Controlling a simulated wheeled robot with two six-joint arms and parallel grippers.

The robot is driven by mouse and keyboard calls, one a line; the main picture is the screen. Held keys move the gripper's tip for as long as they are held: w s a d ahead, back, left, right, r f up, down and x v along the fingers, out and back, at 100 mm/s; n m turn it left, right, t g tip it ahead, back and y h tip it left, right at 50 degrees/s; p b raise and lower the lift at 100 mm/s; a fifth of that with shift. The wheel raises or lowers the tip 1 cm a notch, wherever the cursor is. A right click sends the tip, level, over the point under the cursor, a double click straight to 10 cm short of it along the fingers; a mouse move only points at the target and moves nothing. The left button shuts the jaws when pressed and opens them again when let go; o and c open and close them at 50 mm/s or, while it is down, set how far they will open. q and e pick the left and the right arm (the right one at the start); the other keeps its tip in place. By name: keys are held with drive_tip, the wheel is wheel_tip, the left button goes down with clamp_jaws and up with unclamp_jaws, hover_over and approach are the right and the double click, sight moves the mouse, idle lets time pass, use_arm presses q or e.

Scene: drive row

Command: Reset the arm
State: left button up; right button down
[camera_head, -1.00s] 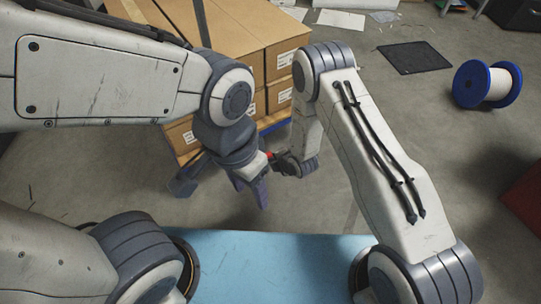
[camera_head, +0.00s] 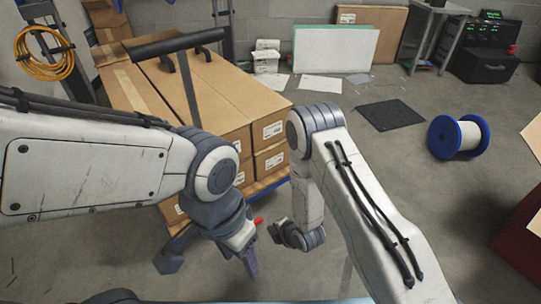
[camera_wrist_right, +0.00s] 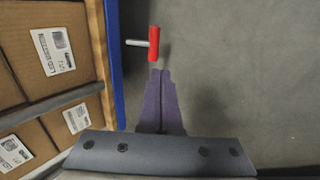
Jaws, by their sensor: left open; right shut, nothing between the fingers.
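My left arm comes in from the left in the head view. Its gripper (camera_head: 211,268) is open, with the two dark fingers wide apart and pointing down, and nothing shows between them. My right arm bends down at the centre right. Its gripper (camera_head: 275,233) is shut and empty, just right of a small red handle (camera_head: 258,221). In the right wrist view my right fingers (camera_wrist_right: 160,72) are together, and the red handle (camera_wrist_right: 153,43) stands just beyond their tips. The handle sits on a short metal stem by the blue edge.
Brown cartons (camera_head: 215,95) are stacked on a blue-edged cart with a dark push bar (camera_head: 175,43). A blue-and-white spool (camera_head: 458,137) and a black mat (camera_head: 391,115) lie on the right floor. A red object (camera_head: 515,240) is at the right edge. Grey floor between is clear.

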drive_tip(key=s+a+r+m+g+h+p, duration=0.15)
drive_tip(key=r+m, duration=0.25)
drive_tip(key=r, duration=0.7)
drive_tip(key=s+a+r+m+g+h+p, duration=0.1)
drive_tip(key=s+r+m+p, duration=0.2)
drive_tip(key=r, duration=0.9)
drive_tip(key=s+d+r+m+g+p, duration=0.25)
drive_tip(key=s+r+m, duration=0.25)
drive_tip(key=s+r, duration=0.45)
drive_tip(key=s+d+r+m+g+p, duration=0.1)
drive_tip(key=s+d+r+m+p, duration=0.15)
drive_tip(key=s+r+m, duration=0.55)
wheel_tip(320, 180, up, 39)
drive_tip(key=s+n+p, duration=0.1)
drive_tip(key=n+p, duration=0.1)
drive_tip(key=p, duration=3.5)
drive_tip(key=shift+s+d+h, duration=0.25)
drive_tip(key=shift+s+h, duration=0.1)
drive_tip(key=shift+h, duration=0.1)
